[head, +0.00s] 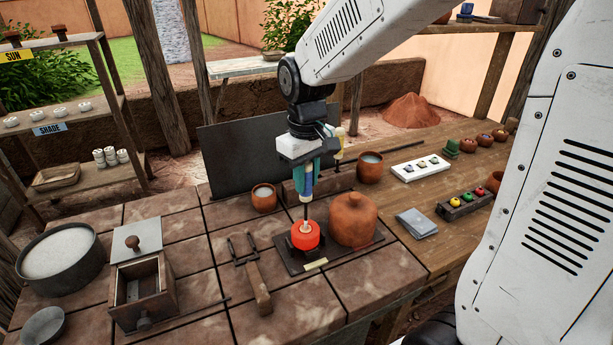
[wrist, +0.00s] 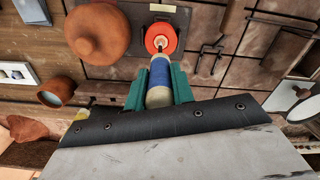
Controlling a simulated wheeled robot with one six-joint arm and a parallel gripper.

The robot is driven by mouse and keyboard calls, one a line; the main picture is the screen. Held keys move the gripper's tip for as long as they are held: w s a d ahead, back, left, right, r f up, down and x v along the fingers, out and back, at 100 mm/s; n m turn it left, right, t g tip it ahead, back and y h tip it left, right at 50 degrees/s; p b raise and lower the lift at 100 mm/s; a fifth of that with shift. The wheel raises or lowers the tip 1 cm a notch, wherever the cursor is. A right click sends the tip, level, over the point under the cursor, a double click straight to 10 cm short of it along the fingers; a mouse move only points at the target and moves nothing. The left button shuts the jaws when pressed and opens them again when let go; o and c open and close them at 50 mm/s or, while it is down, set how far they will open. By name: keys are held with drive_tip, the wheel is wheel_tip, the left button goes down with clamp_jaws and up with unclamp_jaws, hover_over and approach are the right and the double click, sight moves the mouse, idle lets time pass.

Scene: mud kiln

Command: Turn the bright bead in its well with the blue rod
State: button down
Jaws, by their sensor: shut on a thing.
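My gripper (head: 306,181) points down over the tiled bench, its teal fingers shut on the blue rod (head: 307,190). In the wrist view the rod (wrist: 160,72) shows a pale handle with a blue band and a thin dark tip. The tip reaches down to the top of a round, glowing orange-red piece (head: 305,237) on a dark plate (head: 288,262). In the wrist view this glowing piece (wrist: 161,29) has a paler centre where the tip ends. I cannot tell the bright bead apart from its well, nor whether the tip touches the bead.
A domed clay lid (head: 353,219) stands close right of the glowing piece. Tongs (head: 258,285) lie to its left. A wooden box (head: 140,290) and a bowl of pale powder (head: 60,255) stand further left. Clay cups (head: 264,198) and a dark upright panel (head: 240,160) are behind.

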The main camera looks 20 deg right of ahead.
idle(0.4)
drive_tip(key=m, duration=0.8)
drive_tip(key=shift+a, duration=0.15)
idle(0.3)
drive_tip(key=n, duration=0.3)
drive_tip(key=shift+n, duration=0.3)
drive_tip(key=n, duration=0.4)
drive_tip(key=shift+n, duration=0.4)
drive_tip(key=n, duration=0.3)
drive_tip(key=shift+n, duration=0.4)
drive_tip(key=n, duration=0.3)
drive_tip(key=shift+n, duration=0.4)
